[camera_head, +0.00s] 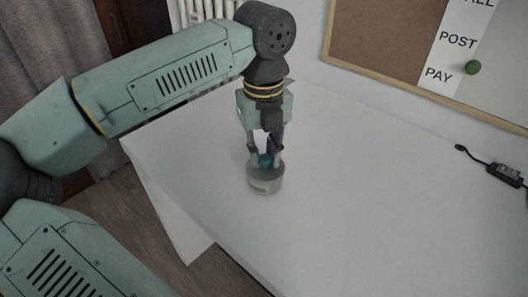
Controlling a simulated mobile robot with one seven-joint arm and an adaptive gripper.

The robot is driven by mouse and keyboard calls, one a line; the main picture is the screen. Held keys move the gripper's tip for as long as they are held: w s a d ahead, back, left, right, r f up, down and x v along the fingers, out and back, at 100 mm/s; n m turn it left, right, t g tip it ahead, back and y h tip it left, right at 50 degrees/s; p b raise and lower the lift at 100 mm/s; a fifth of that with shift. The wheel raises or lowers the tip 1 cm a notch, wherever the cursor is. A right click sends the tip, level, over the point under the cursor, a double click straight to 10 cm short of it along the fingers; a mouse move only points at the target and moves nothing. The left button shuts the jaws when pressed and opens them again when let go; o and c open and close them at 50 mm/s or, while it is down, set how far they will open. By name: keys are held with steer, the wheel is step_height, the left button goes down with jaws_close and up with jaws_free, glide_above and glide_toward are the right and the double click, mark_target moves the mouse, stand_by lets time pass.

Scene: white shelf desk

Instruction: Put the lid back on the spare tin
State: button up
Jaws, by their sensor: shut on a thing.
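A small grey round tin (266,184) with a pale label stands upright on the white desk (370,190). My gripper (265,156) points down right above it, its fingers shut on the dark teal knob of the lid (265,160). The lid is at the tin's top. The fingers hide part of it, and I cannot tell whether it sits flush on the rim or just above it.
A black power adapter with a cable (504,174) lies at the desk's right. A pinboard (395,45) hangs on the wall behind. The desk's near left edge is close to the tin. The desk to the right of the tin is clear.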

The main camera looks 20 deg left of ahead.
stand_by(0.4)
steer(key=o, duration=1)
steer(key=shift+c, duration=0.2)
steer(key=shift+o, duration=0.3)
steer(key=o, duration=0.4)
steer(key=shift+r+p, duration=2.15)
steer(key=shift+r, duration=1.35)
jaws_close()
